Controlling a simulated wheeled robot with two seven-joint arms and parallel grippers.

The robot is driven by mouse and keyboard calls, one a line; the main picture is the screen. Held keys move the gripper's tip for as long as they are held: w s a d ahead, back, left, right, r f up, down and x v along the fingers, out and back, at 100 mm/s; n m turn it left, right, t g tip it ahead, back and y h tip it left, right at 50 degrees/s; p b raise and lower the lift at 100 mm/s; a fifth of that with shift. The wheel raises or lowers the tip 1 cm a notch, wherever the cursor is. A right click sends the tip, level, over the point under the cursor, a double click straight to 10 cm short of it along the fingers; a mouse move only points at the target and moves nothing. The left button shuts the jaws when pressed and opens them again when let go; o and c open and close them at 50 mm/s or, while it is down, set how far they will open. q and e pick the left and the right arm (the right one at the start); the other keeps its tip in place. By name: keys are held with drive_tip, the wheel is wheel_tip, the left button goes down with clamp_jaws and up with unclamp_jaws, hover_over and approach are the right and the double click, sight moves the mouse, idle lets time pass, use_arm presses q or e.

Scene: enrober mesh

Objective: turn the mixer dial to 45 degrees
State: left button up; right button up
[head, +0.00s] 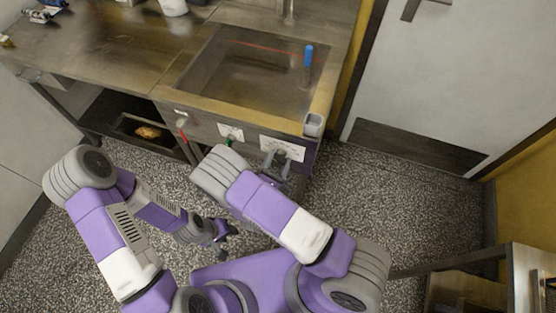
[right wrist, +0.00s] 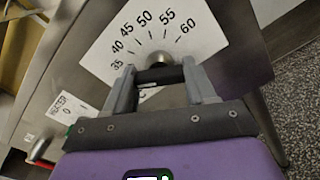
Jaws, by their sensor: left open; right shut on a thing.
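The mixer dial (right wrist: 161,60) shows in the right wrist view as a small rounded metal and dark knob in front of a white scale plate (right wrist: 185,28). The scale reads 35, 40, 45, 50, 55 and 60. My right gripper (right wrist: 158,78) is shut on the dial, one finger on each side. The dial's pointer is hidden or too small to read. In the head view the scale plate (head: 291,149) is on the front of the steel unit, with my right gripper (head: 275,162) against it. My left gripper (head: 224,232) is open and empty, low over the floor.
A heater label (right wrist: 67,108) and a red-tipped lever (right wrist: 41,148) are left of the dial. The steel basin (head: 250,70) above holds a blue-handled tool (head: 308,56). A grey cup-like holder (head: 314,124) is at the unit's corner.

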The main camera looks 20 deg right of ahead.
drive_tip(key=m, duration=1.1)
drive_tip(key=shift+b, duration=0.4)
drive_tip(key=shift+a+r+m, duration=0.1)
drive_tip(key=shift+m, duration=0.3)
drive_tip(key=o, duration=1)
drive_tip(key=shift+o, duration=0.2)
drive_tip(key=p+v, duration=0.1)
drive_tip(key=v, duration=0.6)
drive_tip(key=shift+s+a, duration=0.15)
drive_tip(key=shift+s, duration=0.05)
